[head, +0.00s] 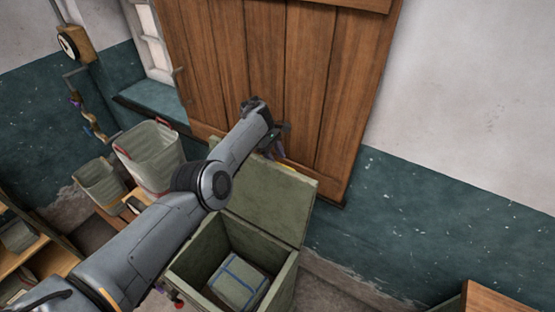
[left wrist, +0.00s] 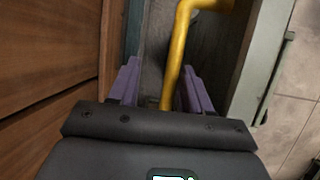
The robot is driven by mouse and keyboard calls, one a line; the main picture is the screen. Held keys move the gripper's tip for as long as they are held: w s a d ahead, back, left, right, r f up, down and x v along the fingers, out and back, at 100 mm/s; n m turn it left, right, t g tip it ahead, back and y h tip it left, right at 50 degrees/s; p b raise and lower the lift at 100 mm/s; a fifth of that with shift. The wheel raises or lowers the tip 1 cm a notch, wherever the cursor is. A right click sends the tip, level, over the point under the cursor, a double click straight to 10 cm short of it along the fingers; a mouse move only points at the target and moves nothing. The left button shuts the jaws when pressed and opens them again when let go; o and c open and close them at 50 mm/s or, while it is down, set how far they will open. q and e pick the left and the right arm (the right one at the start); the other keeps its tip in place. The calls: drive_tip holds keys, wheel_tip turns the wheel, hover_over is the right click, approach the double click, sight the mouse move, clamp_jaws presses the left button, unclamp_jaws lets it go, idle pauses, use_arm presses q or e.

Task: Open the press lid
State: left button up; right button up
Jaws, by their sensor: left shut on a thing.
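The press is a green box (head: 286,283) with its lid (head: 268,198) raised, standing up at the back edge, so the inside shows. A green bundle with blue bands (head: 238,282) lies inside. My left gripper (head: 279,149) is at the top edge of the raised lid, partly hidden by its own wrist. In the left wrist view, its purple fingers (left wrist: 160,82) are on either side of a bent yellow handle (left wrist: 178,55), shut on it. Their contact with it is hard to see. My right gripper is in neither view.
A wooden plank door (head: 310,85) stands close behind the lid. Two pale bins (head: 150,158) and a wooden shelf (head: 38,258) are at the left. A wooden piece (head: 490,300) is at the lower right. Floor shows clear right of the box.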

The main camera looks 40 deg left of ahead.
use_arm(q)
drive_tip(key=w+v, duration=0.1)
drive_tip(key=v, duration=0.8)
drive_tip(key=shift+a+r+b, duration=0.15)
drive_tip(key=shift+a+b, duration=0.15)
drive_tip(key=shift+b, duration=0.15)
drive_tip(key=shift+s, duration=0.15)
